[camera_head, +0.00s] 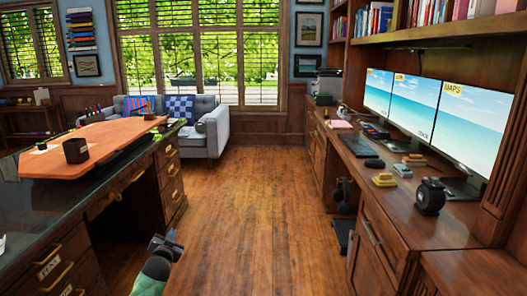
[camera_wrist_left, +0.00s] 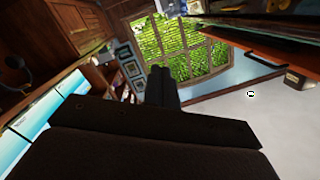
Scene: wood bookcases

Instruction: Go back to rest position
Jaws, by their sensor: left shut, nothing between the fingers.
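My left gripper (camera_head: 168,242) shows at the bottom of the head view, left of centre, with a green part of my arm below it. It is shut and empty, over the wood floor beside the left desk's drawers. In the left wrist view the dark shut fingers (camera_wrist_left: 162,85) point toward the window, and the picture is tilted. My right gripper is in neither view.
A left desk (camera_head: 120,210) carries an orange board (camera_head: 110,140) and a dark cup (camera_head: 76,150). A right desk (camera_head: 400,205) holds monitors (camera_head: 437,110) and small items. The wood floor (camera_head: 235,200) between them is clear toward a grey sofa (camera_head: 215,130).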

